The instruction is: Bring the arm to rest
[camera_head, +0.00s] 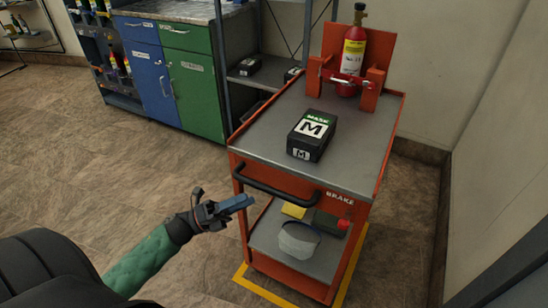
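My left arm, with a green forearm (143,262), comes in from the lower left. My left gripper (243,201) is in front of and left of the red-orange cart (283,188), over the floor in the picture. Its blue fingers look close together, but the gap between them cannot be made out. I see nothing held in it. My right gripper is not in view.
A black mask box (311,135) lies on the cart top. A red cylinder (354,55) stands in a holder at the back. The cart's black handle (275,187) is close to the gripper in the picture. Open floor (100,160) lies left.

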